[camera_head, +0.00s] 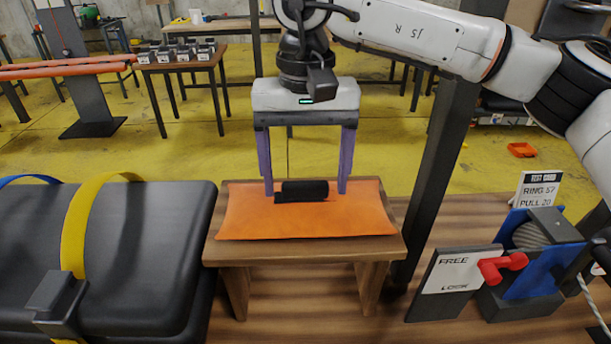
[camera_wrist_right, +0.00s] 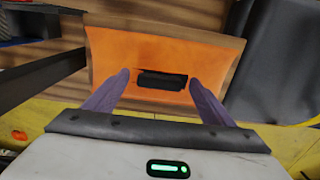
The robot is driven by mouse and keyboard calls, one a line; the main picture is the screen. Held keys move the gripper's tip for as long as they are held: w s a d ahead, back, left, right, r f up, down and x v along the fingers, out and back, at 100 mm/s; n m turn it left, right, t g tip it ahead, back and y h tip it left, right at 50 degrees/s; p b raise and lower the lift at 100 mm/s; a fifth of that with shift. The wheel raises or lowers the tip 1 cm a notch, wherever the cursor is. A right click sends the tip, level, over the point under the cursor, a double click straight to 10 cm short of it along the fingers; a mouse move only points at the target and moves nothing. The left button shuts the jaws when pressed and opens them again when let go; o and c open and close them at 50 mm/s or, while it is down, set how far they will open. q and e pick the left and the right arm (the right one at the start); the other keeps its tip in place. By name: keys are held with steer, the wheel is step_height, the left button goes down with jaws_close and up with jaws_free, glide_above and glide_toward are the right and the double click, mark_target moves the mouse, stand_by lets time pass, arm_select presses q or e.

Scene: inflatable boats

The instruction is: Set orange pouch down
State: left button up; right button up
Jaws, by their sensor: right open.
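The orange pouch (camera_head: 305,222) lies flat on top of a small wooden stool (camera_head: 300,256). A black handle (camera_head: 303,190) stands at the middle of the pouch's upper side. My right gripper (camera_head: 307,190) is above the pouch with its two purple fingers apart, one on each side of the handle. In the right wrist view the orange pouch (camera_wrist_right: 150,55) and its black handle (camera_wrist_right: 161,80) show between the open fingertips (camera_wrist_right: 160,76), with gaps on both sides. My left gripper is not in view.
A black padded case (camera_head: 145,265) with yellow and blue straps stands left of the stool. A board labelled FREE and LOCK (camera_head: 455,272) with a red lever (camera_head: 502,267) stands to the right. A dark post (camera_head: 440,160) rises behind the stool's right side.

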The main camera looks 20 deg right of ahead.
mark_target(305, 185)
step_height(305, 185, up, 12)
stand_by(0.4)
